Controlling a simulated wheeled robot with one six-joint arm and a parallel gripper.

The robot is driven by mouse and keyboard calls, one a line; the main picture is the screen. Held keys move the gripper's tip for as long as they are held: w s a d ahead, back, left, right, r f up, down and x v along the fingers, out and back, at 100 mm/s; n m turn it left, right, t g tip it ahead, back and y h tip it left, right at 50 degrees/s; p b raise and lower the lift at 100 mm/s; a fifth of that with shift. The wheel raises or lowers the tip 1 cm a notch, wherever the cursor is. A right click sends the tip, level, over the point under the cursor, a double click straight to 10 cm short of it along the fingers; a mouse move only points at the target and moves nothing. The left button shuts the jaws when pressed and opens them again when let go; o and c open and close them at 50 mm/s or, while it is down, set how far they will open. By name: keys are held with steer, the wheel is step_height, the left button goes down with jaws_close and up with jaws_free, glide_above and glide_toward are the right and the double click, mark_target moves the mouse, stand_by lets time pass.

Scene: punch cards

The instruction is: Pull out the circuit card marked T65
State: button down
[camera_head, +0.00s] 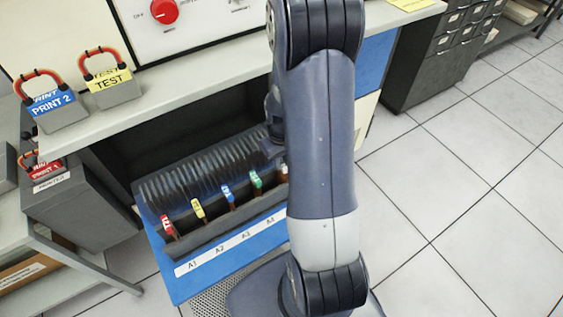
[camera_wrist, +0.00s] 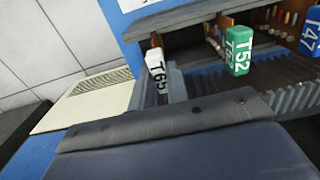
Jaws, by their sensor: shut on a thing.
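The circuit card marked T65 (camera_wrist: 155,62) has a white tag with black lettering and a brown edge behind it. It stands at the end of the card row in the wrist view. My gripper (camera_wrist: 165,108) is shut on it at the tag's lower part; the fingertips are mostly hidden behind the dark gripper body. In the head view my gripper (camera_head: 272,148) is over the right end of the card rack (camera_head: 185,243), largely hidden by my arm. Whether the card has risen from its slot I cannot tell.
Beside T65 stands a green card marked T52 (camera_wrist: 238,50), then a blue card marked T47 (camera_wrist: 311,38). Yellow (camera_head: 198,208) and red (camera_head: 168,226) cards stand further left. Tiled floor is free to the right.

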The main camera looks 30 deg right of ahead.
steer(key=shift+r, duration=0.2)
step_height(320, 180, up, 9)
steer(key=p, duration=0.6)
steer(key=shift+f+p, duration=0.2)
steer(key=shift+p, duration=0.1)
stand_by(0.9)
